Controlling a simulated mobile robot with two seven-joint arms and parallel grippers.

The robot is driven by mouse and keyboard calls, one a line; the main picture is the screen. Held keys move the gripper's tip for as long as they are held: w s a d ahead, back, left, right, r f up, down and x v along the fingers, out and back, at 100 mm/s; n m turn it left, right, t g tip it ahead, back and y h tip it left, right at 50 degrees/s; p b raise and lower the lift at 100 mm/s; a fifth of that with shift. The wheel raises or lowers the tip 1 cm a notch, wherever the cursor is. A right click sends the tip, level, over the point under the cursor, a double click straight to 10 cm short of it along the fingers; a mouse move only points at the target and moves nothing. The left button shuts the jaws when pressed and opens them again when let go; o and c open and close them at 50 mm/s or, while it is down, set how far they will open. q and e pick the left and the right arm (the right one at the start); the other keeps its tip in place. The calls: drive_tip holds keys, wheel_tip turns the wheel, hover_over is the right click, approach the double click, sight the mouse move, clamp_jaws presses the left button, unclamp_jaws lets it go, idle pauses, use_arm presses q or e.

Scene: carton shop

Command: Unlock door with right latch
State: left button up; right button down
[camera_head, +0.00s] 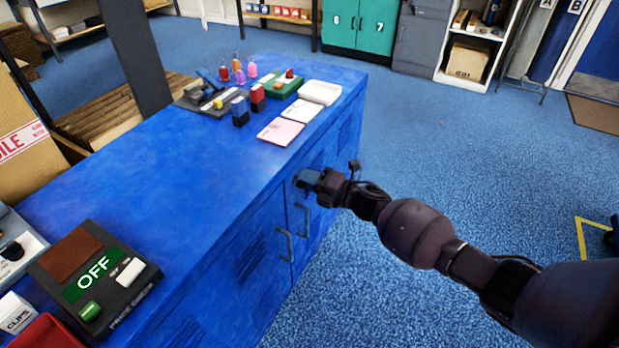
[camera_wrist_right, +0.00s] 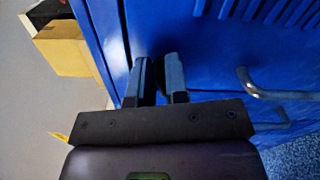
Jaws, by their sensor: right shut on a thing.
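The blue counter (camera_head: 230,200) has cabinet doors on its front side, with two grey bar handles (camera_head: 284,245) near the middle. My right gripper (camera_head: 306,180) reaches in from the right and touches the door front near the top, above the handles. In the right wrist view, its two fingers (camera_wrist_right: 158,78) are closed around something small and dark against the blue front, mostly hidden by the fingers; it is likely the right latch. A door handle (camera_wrist_right: 268,92) shows to the right of the fingers. The doors look closed. My left gripper is not in view.
The blue floor (camera_head: 440,140) to the right is clear. A yellow-brown box (camera_wrist_right: 68,50) shows at left in the wrist view.

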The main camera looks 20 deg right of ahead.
drive_tip(key=shift+m, duration=0.9)
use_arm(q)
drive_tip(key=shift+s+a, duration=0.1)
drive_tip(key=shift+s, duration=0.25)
use_arm(e)
drive_tip(key=shift+f+m, duration=0.15)
drive_tip(key=shift+m, duration=0.45)
drive_tip(key=c, duration=1.2)
unclamp_jaws()
drive_tip(key=shift+c, duration=0.2)
use_arm(q)
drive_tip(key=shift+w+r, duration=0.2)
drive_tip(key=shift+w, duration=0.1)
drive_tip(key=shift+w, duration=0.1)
drive_tip(key=shift+p, duration=0.3)
